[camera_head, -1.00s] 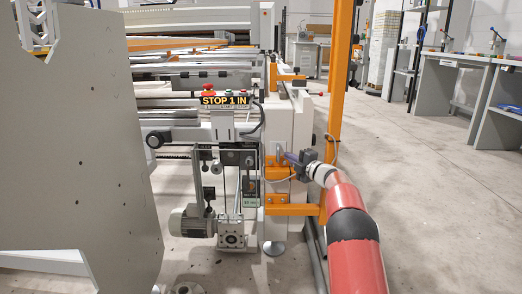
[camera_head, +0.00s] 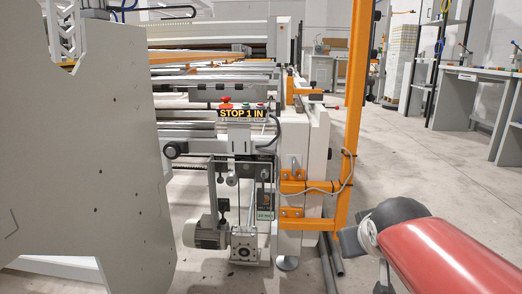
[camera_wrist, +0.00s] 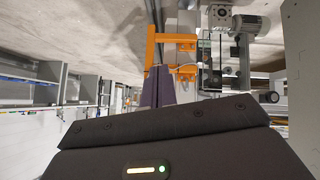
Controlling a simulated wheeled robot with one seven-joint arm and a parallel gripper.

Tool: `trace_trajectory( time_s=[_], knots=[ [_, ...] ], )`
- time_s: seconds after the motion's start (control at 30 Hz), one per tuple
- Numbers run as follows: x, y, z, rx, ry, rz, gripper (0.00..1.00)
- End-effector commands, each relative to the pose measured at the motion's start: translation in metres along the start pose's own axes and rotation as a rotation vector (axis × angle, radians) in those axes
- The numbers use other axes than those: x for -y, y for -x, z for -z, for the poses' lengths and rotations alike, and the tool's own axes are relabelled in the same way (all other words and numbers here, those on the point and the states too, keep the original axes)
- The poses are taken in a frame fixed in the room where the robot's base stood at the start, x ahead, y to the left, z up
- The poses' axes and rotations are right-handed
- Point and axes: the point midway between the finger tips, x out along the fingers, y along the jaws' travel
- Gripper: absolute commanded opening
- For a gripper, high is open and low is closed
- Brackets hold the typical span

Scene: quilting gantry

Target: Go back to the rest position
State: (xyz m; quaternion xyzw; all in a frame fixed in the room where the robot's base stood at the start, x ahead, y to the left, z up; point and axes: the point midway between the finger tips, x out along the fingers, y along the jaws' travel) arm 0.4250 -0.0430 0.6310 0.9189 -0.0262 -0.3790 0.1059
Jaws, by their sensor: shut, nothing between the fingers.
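My arm (camera_head: 450,255) reaches in from the lower right of the head view, red with a dark joint. My gripper is not clear in that view. In the wrist view my gripper (camera_wrist: 157,86) shows as two purple-grey fingers side by side, shut with nothing between them. The wrist picture is upside down. The fingers stand apart from the orange bracket (camera_wrist: 168,38) of the machine, which lies beyond them. No separate task object is named.
The quilting machine (camera_head: 305,170) stands ahead with a STOP 1 IN sign (camera_head: 241,114), an orange post (camera_head: 357,110) and a motor (camera_head: 208,233). A large grey panel (camera_head: 100,170) fills the left. Grey workbenches (camera_head: 470,95) stand at the back right. Open floor (camera_head: 440,165) lies between.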

Motion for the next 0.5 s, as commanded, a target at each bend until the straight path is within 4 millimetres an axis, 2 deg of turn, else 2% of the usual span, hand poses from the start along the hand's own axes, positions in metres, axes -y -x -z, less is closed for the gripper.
trace_trajectory(
  time_s=[0.03, 0.1, 0.37, 0.4, 0.5],
  knots=[
    [0.011, 0.011, -0.025, 0.041, -0.028, 0.025, 0.0],
    [0.024, 0.023, -0.058, 0.103, -0.063, 0.057, 0.0],
    [0.067, 0.056, -0.159, 0.297, -0.157, 0.157, 0.0],
    [0.063, 0.068, -0.145, 0.3, -0.16, 0.158, 0.0],
    [0.057, 0.083, -0.128, 0.299, -0.158, 0.156, 0.0]
  ],
)
